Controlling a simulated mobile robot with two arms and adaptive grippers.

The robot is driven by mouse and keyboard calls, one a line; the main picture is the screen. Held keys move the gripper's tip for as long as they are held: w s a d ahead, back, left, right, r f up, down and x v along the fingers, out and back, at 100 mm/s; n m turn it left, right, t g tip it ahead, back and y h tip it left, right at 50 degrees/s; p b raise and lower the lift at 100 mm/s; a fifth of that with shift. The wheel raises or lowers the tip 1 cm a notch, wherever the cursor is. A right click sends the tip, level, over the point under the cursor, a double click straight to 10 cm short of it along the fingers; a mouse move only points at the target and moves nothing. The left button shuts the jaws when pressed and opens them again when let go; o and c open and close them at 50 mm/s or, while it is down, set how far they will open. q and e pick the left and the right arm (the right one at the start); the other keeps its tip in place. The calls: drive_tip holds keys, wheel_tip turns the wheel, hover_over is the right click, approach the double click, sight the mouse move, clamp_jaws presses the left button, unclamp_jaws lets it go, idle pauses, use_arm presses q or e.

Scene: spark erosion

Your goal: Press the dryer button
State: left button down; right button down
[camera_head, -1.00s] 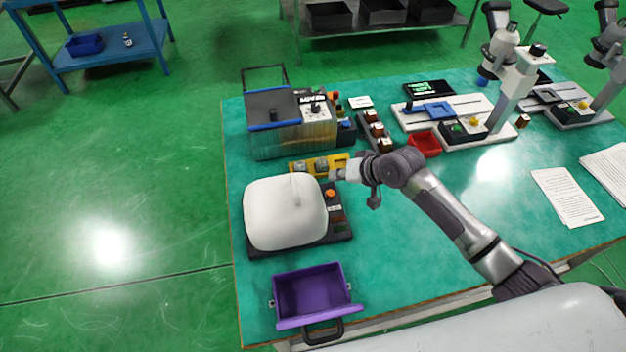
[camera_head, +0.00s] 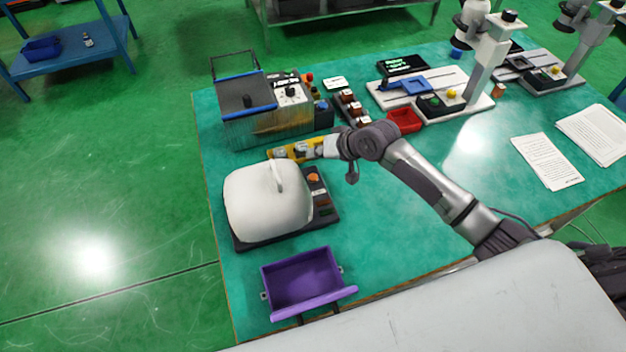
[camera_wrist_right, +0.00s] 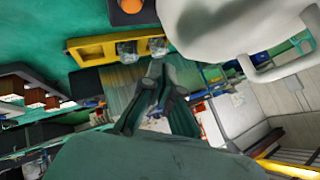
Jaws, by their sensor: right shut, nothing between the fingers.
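The dryer (camera_head: 268,200) is a white rounded dome with a handle on a black base at the table's left side. Its orange button (camera_head: 313,178) is on the right of the base. In the right wrist view the orange button (camera_wrist_right: 131,4) shows at the top edge, beside the white dome (camera_wrist_right: 235,25). My right gripper (camera_head: 320,149) is just behind the button in the head view, by the yellow holder (camera_head: 283,154), apart from the button. In the wrist view its fingertips (camera_wrist_right: 156,68) are together with nothing between them. My left gripper is not in view.
A purple bin (camera_head: 303,283) stands in front of the dryer. A box machine with blue edges (camera_head: 255,112) stands behind the yellow holder. A red tray (camera_head: 404,121) and a microscope-like stand (camera_head: 486,60) are further right. The table's middle right is clear.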

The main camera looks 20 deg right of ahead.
drive_tip(key=b, duration=0.4)
hover_over(315, 178)
wheel_tip(315, 178, down, 4)
drive_tip(key=shift+w+d+f, duration=0.1)
drive_tip(key=shift+f, duration=0.05)
wheel_tip(315, 178, down, 2)
drive_tip(key=shift+b, duration=0.3)
idle(0.4)
drive_tip(key=shift+f, duration=0.15)
drive_tip(key=shift+f, duration=0.3)
drive_tip(key=shift+f, duration=0.55)
idle(1.0)
drive_tip(key=shift+r+p, duration=0.9)
drive_tip(key=shift+r, duration=0.05)
